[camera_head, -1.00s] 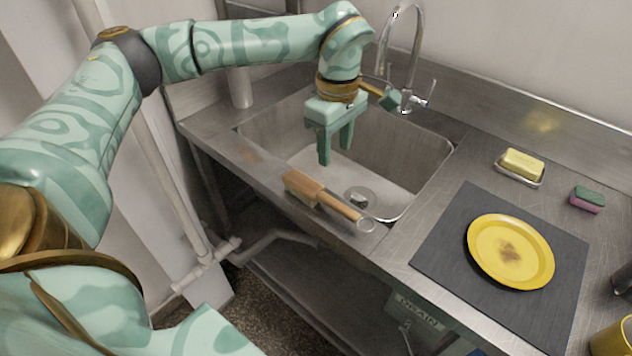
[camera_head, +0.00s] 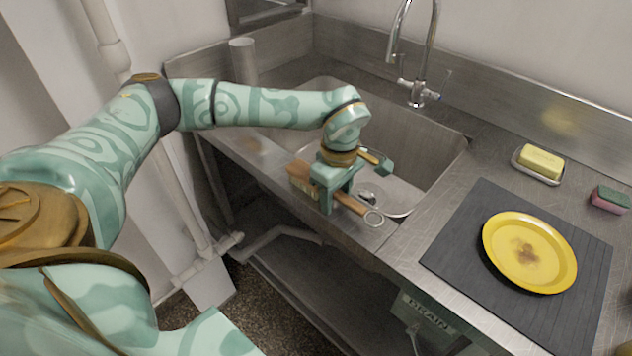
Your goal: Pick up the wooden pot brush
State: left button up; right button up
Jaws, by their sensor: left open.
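The wooden pot brush (camera_head: 301,174) lies on the front rim of the steel sink, its head to the left and its handle pointing right, with a metal ring (camera_head: 373,218) at the handle's end. My left gripper (camera_head: 337,205) is open, pointing down over the middle of the brush, with one finger in front of the handle. The other finger is mostly hidden. The gripper covers the middle of the brush. My right gripper is not in view.
The sink basin (camera_head: 425,160) lies behind the brush, with a tap (camera_head: 418,95) at the back. To the right are a dark mat (camera_head: 455,245) with a stained yellow plate (camera_head: 528,250), yellow soap in a dish (camera_head: 540,161) and a sponge (camera_head: 610,199). A pipe stands at the left.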

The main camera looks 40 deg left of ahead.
pick_arm(q)
grip_shut()
jog(key=shift+r, duration=0.1)
jog(key=shift+r, duration=0.25)
notch_tip(320, 180, up, 2)
jog(key=shift+r+p, duration=0.15)
jog(key=shift+p, duration=0.45)
jog(key=s+d+r+p, duration=0.3)
jog(key=s+d+r, duration=0.4)
jog(key=s+r, duration=0.3)
jog(key=shift+s+d, duration=0.35)
jog(key=shift+s, duration=0.55)
